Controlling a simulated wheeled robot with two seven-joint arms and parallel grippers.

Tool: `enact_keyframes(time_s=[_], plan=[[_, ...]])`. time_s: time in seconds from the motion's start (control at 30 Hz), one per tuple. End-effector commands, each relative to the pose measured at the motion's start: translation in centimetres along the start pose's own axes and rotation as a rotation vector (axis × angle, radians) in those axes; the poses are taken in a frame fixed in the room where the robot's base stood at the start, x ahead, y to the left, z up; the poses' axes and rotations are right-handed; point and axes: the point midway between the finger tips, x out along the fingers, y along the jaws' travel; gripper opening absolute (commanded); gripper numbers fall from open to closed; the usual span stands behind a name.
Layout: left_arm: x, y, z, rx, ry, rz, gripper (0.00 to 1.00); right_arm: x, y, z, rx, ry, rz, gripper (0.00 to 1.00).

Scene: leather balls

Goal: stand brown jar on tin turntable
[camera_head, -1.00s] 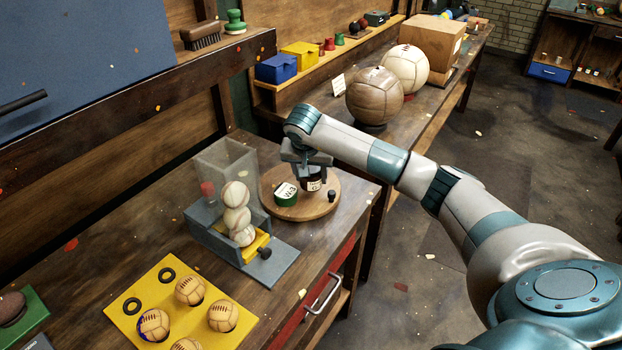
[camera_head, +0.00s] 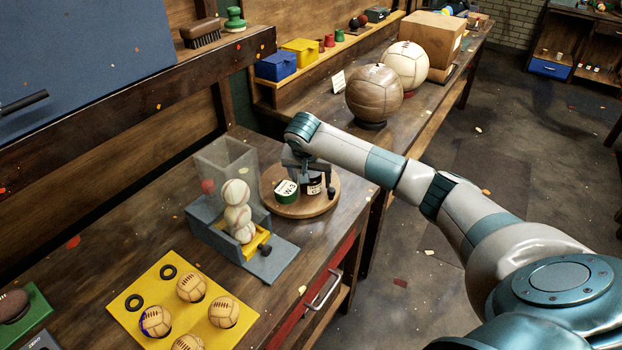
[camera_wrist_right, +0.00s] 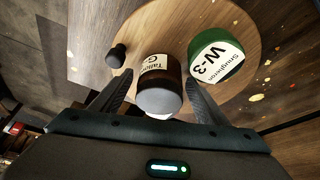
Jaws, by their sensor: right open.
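The brown jar (camera_head: 315,187), dark with a white label and a grey lid, stands on the round wooden turntable (camera_head: 300,211). In the right wrist view the jar (camera_wrist_right: 160,78) is between the fingers of my right gripper (camera_wrist_right: 160,100). The gripper is open, with a finger on each side of the jar. In the head view the right gripper (camera_head: 315,181) is over the turntable and partly covers the jar. A green tin (camera_head: 286,191) labelled W-3 stands left of the jar; it also shows in the wrist view (camera_wrist_right: 215,60). My left gripper is out of view.
A small dark knob (camera_wrist_right: 117,56) stands on the turntable beside the jar. A grey dispenser (camera_head: 270,262) with stacked balls is left of the turntable. A yellow board (camera_head: 140,310) holds balls and black rings. Two large balls (camera_head: 374,93) stand on the bench behind.

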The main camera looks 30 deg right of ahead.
Motion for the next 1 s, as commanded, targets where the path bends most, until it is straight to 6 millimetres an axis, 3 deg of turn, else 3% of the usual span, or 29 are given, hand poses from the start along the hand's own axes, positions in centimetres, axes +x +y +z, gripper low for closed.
enact_keyframes(time_s=[0.23, 0.37, 0.8, 1.0], plan=[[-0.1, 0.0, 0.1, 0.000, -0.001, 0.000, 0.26, -0.6, -0.1, -0.2, 0.000, 0.001, -0.002, 0.68], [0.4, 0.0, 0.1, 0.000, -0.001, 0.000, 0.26, -2.0, -0.1, -0.2, 0.000, 0.003, -0.004, 0.68], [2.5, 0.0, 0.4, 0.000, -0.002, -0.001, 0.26, -9.5, 0.0, -0.1, 0.000, 0.003, -0.002, 0.68], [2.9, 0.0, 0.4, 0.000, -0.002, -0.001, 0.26, -11.7, -0.1, -0.1, 0.001, 0.002, -0.002, 0.68]])
